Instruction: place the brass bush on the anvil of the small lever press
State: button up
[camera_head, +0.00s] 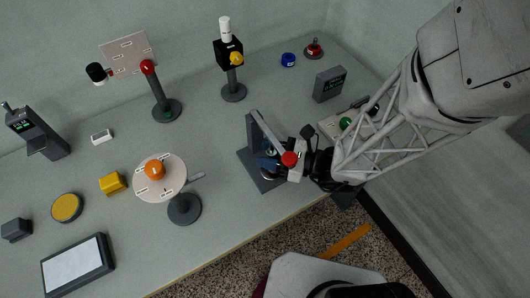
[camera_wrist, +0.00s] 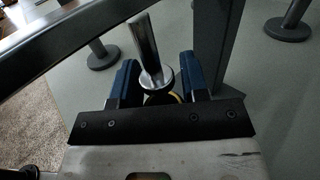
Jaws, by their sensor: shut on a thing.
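The small lever press (camera_head: 255,134) stands near the bench's front edge, with a dark base, an upright and a lever ending in a red knob (camera_head: 289,159). My gripper (camera_head: 270,163) reaches in from the right, its blue fingers inside the press, low by the base. In the wrist view, the blue fingers (camera_wrist: 157,88) stand either side of a brass-coloured rim, the brass bush (camera_wrist: 163,98), mostly hidden. The press's bright steel ram (camera_wrist: 147,45) comes down between the fingers, just over the bush. The anvil is hidden, so I cannot tell whether the bush touches it.
The press's lever (camera_wrist: 60,32) and upright (camera_wrist: 213,45) are close around my fingers. A round white plate on a stand (camera_head: 160,190) is to the left, a grey meter (camera_head: 330,84) behind right. The bench between press and back stands is clear.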

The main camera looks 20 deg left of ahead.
jog(key=shift+a+f, duration=0.15)
jog(key=shift+a, duration=0.4)
jog(key=shift+f, duration=0.7)
jog(key=o, duration=1)
jog(key=shift+d, duration=0.15)
jog(key=shift+d, duration=5.85)
jog(key=shift+d, duration=0.1)
